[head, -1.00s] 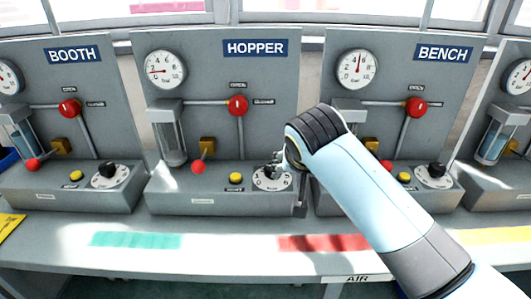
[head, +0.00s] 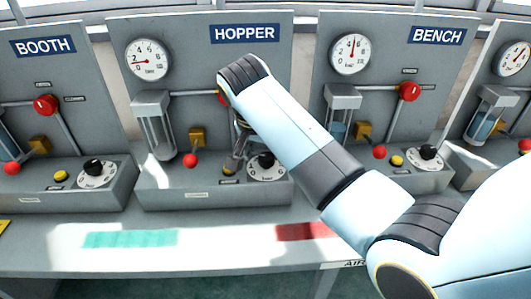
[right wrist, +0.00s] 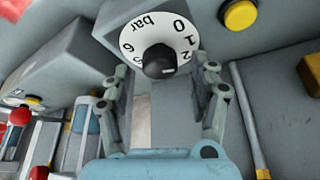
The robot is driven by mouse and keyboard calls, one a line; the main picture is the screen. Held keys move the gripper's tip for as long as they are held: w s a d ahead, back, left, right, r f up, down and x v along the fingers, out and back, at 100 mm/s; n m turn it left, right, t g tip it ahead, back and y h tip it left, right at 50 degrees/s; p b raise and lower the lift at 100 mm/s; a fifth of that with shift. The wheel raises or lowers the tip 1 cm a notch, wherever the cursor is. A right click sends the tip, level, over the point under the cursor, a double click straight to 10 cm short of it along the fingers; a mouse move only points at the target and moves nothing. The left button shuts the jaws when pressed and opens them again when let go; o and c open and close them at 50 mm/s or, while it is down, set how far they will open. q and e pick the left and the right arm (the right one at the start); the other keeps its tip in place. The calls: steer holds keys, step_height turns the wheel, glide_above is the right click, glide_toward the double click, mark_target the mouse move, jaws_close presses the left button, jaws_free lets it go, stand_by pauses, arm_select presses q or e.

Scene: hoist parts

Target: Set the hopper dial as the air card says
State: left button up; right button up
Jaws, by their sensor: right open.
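The hopper dial (head: 266,167) is a white numbered disc with a black knob, on the base of the panel under the HOPPER sign (head: 245,34). My right gripper (head: 233,165) hangs just left of it, in front of the yellow button (head: 228,170), partly hidden by my arm. In the right wrist view the dial (right wrist: 131,36) shows "bar", 0, 1 and 2. Its knob lies ahead between the open fingers (right wrist: 166,78), not clasped. The knob's pointer is too small to read. No readable air card shows. My left gripper is out of view.
The hopper gauge (head: 148,60) has a red needle. A red-knobbed lever (head: 190,160) stands left of the button. BOOTH and BENCH panels (head: 437,36) flank it. Teal (head: 130,239) and red (head: 303,231) strips mark the bench, whose front is clear. An AIR label (head: 356,264) is on its edge.

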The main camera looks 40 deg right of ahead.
steer(key=shift+w+d+f, duration=0.1)
steer(key=shift+d+f, duration=0.05)
steer(key=shift+f, duration=0.35)
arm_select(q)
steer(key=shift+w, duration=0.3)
arm_select(e)
steer(key=shift+c, duration=0.2)
steer(key=c, duration=1.1)
steer(key=shift+r+n+p, duration=0.2)
steer(key=shift+n+p, duration=0.2)
steer(key=shift+p, duration=0.75)
steer(key=shift+f, duration=0.2)
steer(key=o, duration=1.1)
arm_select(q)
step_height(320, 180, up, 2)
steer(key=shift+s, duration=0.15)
arm_select(e)
steer(key=shift+o, duration=0.2)
steer(key=shift+r, duration=0.1)
